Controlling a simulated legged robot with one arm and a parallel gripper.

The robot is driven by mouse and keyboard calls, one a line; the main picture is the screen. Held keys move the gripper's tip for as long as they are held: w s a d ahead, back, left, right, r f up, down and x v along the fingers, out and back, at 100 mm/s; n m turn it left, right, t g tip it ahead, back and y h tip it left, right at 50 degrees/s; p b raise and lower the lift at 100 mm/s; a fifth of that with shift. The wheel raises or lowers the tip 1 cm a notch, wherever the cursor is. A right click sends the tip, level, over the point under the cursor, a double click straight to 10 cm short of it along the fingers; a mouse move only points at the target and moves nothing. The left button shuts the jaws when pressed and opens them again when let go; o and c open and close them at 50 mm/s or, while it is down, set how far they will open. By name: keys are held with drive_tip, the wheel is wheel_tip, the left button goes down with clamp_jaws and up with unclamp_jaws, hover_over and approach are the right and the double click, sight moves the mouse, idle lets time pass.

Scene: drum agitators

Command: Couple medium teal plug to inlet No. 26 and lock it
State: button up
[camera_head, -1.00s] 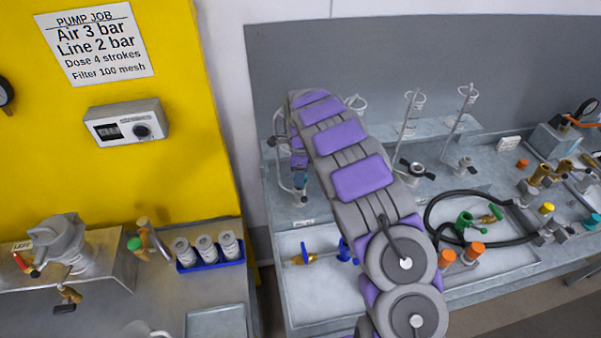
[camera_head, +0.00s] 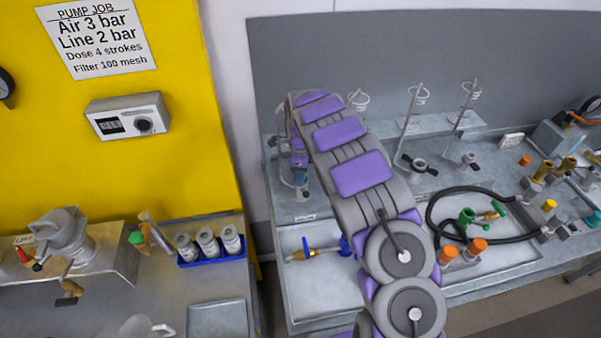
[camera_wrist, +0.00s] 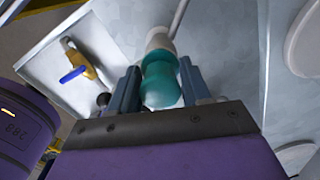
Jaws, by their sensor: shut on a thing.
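The teal plug (camera_wrist: 160,85) is between the two grey-blue fingers of my gripper (camera_wrist: 158,76) in the wrist view. The gripper is shut on it. The plug's far end meets, or lies in line with, a pale round fitting (camera_wrist: 160,38) with a thin rod; I cannot tell whether they are joined. In the head view my gripper (camera_head: 301,178) is low beside the leftmost stand (camera_head: 283,150), partly hidden by my arm. No number 26 is readable, so I cannot tell which inlet this is.
A shallow tray (camera_head: 300,300) holds a brass valve with a blue lever (camera_head: 305,250). To the right are more stands with black-winged fittings (camera_head: 420,165), a black hose (camera_head: 432,215) and orange-capped fittings (camera_head: 478,246). A grey back panel (camera_head: 400,60) rises behind.

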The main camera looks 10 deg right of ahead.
drive_tip(key=shift+f, duration=0.35)
idle(0.3)
drive_tip(key=o, duration=1.1)
drive_tip(key=shift+a, duration=0.1)
drive_tip(key=shift+c, duration=0.5)
drive_tip(key=shift+r, duration=0.15)
drive_tip(key=shift+r+p, duration=0.85)
drive_tip(key=shift+r, duration=2.9)
